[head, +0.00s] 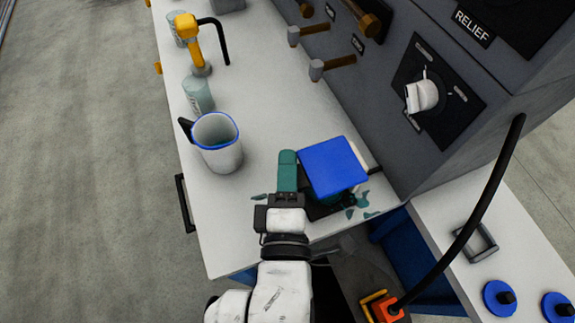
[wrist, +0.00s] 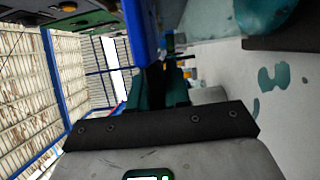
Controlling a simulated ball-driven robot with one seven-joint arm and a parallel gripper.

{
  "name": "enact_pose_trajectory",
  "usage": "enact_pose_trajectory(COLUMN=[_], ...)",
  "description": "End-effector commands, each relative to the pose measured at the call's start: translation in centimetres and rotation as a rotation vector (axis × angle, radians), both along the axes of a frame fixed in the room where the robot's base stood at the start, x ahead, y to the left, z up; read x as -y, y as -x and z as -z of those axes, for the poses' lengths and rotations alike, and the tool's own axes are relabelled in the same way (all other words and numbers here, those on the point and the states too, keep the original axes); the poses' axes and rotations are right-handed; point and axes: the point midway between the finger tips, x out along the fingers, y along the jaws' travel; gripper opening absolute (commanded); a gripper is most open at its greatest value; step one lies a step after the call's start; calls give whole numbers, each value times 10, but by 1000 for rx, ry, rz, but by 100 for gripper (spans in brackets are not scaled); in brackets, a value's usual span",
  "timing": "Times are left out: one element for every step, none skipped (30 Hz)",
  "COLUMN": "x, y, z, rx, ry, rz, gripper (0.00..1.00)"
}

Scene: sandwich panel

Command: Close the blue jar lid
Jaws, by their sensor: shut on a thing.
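The blue square lid (head: 333,167) is in the head view, near the front right of the white worktop, over a dark base that it mostly hides. A strip of its blue edge (wrist: 140,30) also shows at the top of the wrist view. My gripper (head: 290,165) has teal fingers and comes in from the front, against the lid's left side. One finger shows left of the lid; the other is hidden beneath or behind it. The gripper is shut on the lid. In the wrist view the fingers (wrist: 160,88) sit close around the edge. The jar body is mostly hidden.
A blue-rimmed pitcher (head: 217,143) stands left of my gripper. Behind it are a glass cup (head: 198,95) and a yellow-handled tool (head: 188,35). The grey control panel (head: 385,155) rises at right.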

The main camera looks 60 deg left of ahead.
Motion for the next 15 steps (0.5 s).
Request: enact_pose_trajectory(x=[0, 0, 0, 0, 0, 0, 0, 0, 0, 0, 1, 2, 3, 5, 8], y=[0, 0, 0, 0, 0, 0, 0, 0, 0, 0, 0, 1, 1, 2, 4], z=[3, 3, 3, 3, 3, 3, 3, 3, 3, 3, 3, 3, 3, 3, 3], rx=[-2, -2, -3, -4, -3, -3, -3, -3, -3, -4, -4, -4, -4, -5, -5], ry=[7, 7, 8, 7, 6, 6, 6, 6, 5, 5, 5, 5, 5, 4, 4], rz=[1, 1, 1, 1, 1, 1, 1, 1, 1, 1, 1, 1, 1, 1, 1], gripper=[0, 18, 22, 23, 23, 23, 23, 23, 23, 23, 23, 23, 23, 23, 23])
